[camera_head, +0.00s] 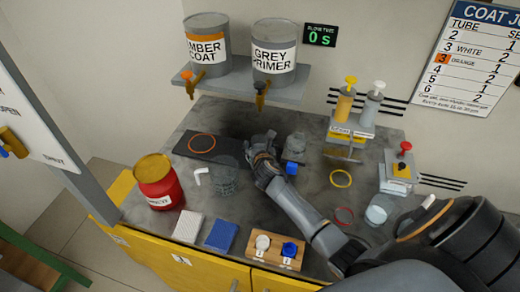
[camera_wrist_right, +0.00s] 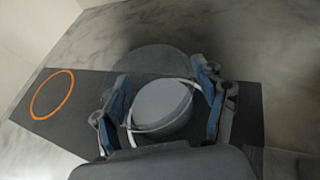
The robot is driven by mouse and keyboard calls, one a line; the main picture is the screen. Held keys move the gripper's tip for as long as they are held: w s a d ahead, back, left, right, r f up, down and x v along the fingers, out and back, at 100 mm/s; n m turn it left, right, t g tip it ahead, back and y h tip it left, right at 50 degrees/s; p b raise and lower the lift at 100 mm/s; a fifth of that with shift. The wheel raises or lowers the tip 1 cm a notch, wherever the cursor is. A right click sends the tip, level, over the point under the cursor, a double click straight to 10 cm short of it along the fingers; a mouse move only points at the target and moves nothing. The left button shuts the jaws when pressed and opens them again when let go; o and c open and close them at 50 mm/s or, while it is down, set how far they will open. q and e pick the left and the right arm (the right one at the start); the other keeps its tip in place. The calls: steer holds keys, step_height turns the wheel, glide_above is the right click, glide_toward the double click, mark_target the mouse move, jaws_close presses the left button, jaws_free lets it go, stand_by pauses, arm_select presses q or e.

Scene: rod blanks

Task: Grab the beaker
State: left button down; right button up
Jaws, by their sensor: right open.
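My right gripper (camera_head: 262,148) is low over the right end of a dark mat on the bench. In the right wrist view its two fingers (camera_wrist_right: 165,110) are open, one on each side of a round grey vessel with a pale rim (camera_wrist_right: 162,106). This looks like a beaker, seen from above; I cannot tell whether the fingers touch it. In the head view the gripper hides it. Another clear cup-like vessel (camera_head: 379,211) stands at the right of the bench, near my right arm. My left gripper is not in view.
An orange ring (camera_head: 202,143) marks the dark mat (camera_head: 183,150). A wire basket (camera_head: 224,180) and a red can (camera_head: 157,183) stand left of my arm. A grey jar (camera_head: 295,146) is close to the gripper's right.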

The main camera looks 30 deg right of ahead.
steer(key=c, duration=0.9)
steer(key=shift+c, duration=0.2)
